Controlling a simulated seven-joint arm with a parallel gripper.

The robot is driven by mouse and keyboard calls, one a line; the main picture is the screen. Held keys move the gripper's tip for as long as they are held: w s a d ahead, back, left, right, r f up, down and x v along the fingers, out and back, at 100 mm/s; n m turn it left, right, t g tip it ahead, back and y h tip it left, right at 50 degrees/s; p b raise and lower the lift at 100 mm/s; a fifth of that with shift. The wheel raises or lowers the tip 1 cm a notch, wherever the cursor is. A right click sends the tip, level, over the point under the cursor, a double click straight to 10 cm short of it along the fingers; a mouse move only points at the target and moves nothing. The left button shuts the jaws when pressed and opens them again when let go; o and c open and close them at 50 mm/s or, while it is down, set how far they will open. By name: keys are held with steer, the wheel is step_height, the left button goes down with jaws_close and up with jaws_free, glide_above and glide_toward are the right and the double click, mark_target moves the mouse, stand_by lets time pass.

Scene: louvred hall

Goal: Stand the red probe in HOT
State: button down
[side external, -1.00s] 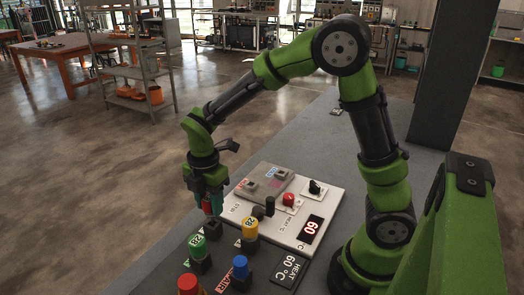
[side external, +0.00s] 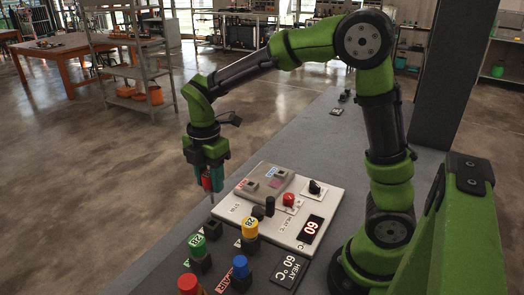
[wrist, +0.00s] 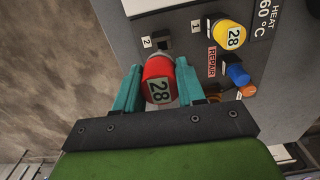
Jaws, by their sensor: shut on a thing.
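My gripper (side external: 207,180) is shut on the red probe (side external: 207,183) and holds it upright, raised above the bench at the left of the panel. In the wrist view the probe's red cap (wrist: 157,72) with a "28" label sits between the teal fingers; its lower part is hidden there. A grey block (side external: 262,184) with two dark openings lies on the white panel, to the right of my gripper. It has a red label (side external: 242,184) at its left and a blue label at its back; their words are too small to read.
A black holder (side external: 212,229) stands below the probe. Green-capped (side external: 197,243), yellow-capped (side external: 250,229), blue-capped (side external: 240,266) and red-capped (side external: 188,285) pieces stand in front. The white panel (side external: 325,205) carries a black knob, a red button and a "60" display.

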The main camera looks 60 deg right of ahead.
steer(key=d+r+m, duration=0.2)
steer(key=d+m, duration=0.4)
steer(key=d, duration=1.1)
step_height(320, 180, down, 7)
steer(key=shift+s+f, duration=0.15)
steer(key=shift+f, duration=0.05)
stand_by(0.4)
steer(key=shift+f, duration=1.8)
steer(key=c, duration=0.6)
jaws_free()
steer(key=shift+r, duration=2.55)
